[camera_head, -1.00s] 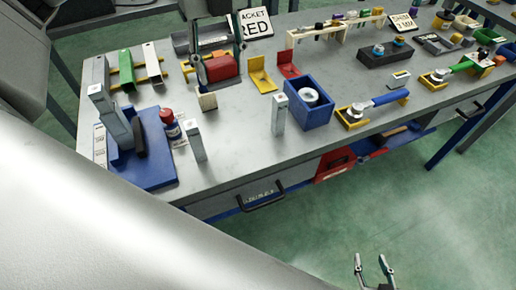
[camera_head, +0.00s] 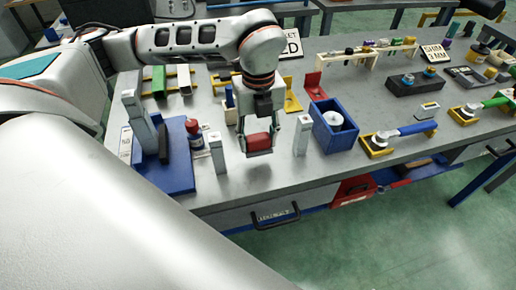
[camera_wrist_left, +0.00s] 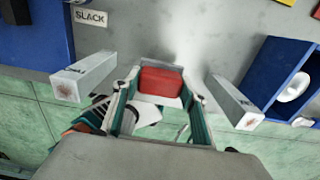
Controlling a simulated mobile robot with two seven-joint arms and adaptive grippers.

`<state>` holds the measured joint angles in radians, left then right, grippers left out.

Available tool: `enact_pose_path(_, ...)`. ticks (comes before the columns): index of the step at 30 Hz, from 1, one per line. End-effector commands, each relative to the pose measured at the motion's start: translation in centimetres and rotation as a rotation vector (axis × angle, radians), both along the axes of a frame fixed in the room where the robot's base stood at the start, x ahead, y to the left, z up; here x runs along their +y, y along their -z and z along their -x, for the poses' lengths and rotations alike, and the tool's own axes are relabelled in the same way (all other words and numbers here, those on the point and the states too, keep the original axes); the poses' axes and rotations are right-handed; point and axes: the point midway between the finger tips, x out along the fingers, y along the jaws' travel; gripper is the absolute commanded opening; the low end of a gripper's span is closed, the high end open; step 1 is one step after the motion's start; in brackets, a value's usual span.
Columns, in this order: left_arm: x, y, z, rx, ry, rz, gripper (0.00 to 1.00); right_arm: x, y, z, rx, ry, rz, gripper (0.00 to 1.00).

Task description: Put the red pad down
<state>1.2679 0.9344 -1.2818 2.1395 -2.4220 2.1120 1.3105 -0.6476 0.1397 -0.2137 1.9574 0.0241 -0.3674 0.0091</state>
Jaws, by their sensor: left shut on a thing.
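The red pad (camera_head: 258,143) is between the fingers of my left gripper (camera_head: 257,151), which is shut on it. My left gripper points down over the bench's front part, between two pale grey posts, a left one (camera_head: 217,153) and a right one (camera_head: 302,135). In the left wrist view the pad (camera_wrist_left: 160,82) lies between the fingertips, with a post on each side, apart from it. The pad is low over the bench top (camera_head: 270,178); I cannot tell whether it touches. My right gripper is not in view.
A blue box (camera_head: 334,130) with a white ring stands right of the right post. A blue base (camera_head: 172,178) with uprights and a red-capped bottle (camera_head: 194,134) stand at the left. Bare bench top lies in front of the posts, up to the front edge.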

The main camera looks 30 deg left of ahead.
Motion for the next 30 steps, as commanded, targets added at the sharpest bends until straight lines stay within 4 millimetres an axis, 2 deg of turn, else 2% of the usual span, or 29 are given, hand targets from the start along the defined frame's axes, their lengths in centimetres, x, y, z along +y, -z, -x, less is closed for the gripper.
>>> enact_pose_path(5,0.0,1.0,0.0,0.001,0.000,0.001,0.19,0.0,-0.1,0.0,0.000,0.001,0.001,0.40)
enact_pose_path(12,0.0,4.0,0.1,0.002,0.000,0.001,0.19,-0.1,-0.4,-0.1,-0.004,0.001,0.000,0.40)
enact_pose_path(24,0.0,4.6,0.0,-0.001,0.000,0.001,0.19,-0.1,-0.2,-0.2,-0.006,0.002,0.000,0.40)
enact_pose_path(25,0.0,4.7,0.0,-0.001,0.000,0.001,0.45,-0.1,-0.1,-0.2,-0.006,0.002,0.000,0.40)
enact_pose_path(26,0.0,4.6,0.0,-0.001,0.000,0.001,0.53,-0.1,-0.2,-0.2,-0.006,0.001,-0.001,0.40)
enact_pose_path(27,0.0,4.6,0.0,-0.001,0.000,0.001,0.59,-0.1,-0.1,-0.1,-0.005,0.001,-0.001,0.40)
enact_pose_path(30,0.0,4.6,0.0,-0.001,0.000,0.001,0.59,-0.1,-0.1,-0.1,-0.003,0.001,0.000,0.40)
